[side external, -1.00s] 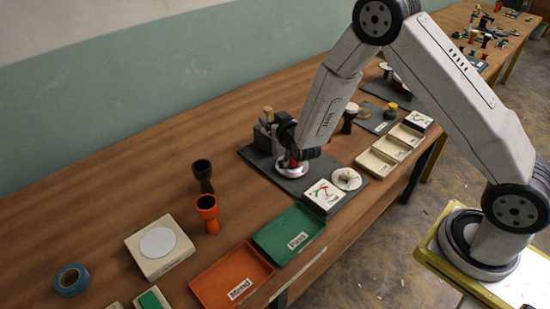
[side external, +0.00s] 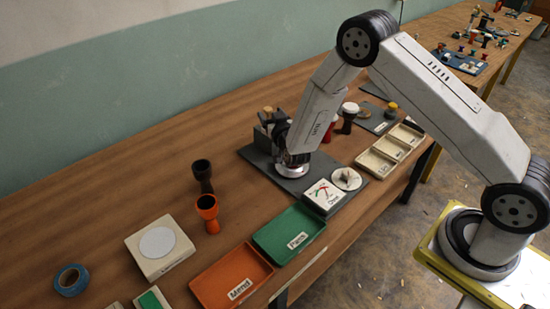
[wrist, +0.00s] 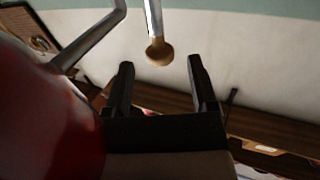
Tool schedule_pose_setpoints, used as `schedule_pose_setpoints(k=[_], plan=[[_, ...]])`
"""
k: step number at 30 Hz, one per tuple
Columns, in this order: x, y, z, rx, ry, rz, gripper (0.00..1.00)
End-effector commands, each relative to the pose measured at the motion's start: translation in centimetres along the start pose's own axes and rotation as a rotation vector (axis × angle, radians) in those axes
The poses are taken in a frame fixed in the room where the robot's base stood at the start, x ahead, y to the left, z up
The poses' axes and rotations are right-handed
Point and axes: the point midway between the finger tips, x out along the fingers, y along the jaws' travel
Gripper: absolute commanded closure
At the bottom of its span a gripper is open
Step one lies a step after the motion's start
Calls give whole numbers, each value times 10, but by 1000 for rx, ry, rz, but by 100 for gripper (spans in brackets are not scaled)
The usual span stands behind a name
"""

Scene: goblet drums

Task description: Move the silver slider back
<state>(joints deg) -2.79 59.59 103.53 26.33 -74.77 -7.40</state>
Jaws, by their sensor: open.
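My gripper (wrist: 160,64) is open in the wrist view, its two black fingers apart with nothing held between them. A silver rod with a round wooden knob (wrist: 158,50) shows just past the fingertips, between them in the picture; I cannot tell whether it is the silver slider. In the side external view my wrist is low over the dark grey base plate (side external: 258,158), close to an upright grey fixture (side external: 264,133). My arm hides most of what lies under it, and no silver slider can be picked out there.
A large blurred red shape (wrist: 45,115) fills the left of the wrist view, beside a bent grey bar (wrist: 95,40). A white dial box (side external: 324,195) stands on the plate's front. Green (side external: 262,240) and orange (side external: 205,283) trays and two goblet drums (side external: 207,207) stand left.

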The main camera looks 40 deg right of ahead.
Motion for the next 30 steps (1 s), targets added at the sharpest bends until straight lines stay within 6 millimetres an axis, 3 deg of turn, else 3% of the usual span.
schedule_pose_setpoints(k=[12, 27, 28, 30], plan=[[42, 0, 0, 0, 0, 0, 26], [51, 0, 0, -1, -1, 0, 26], [51, 0, 0, -1, 0, 0, 32], [51, 0, 0, 0, 0, 0, 55]])
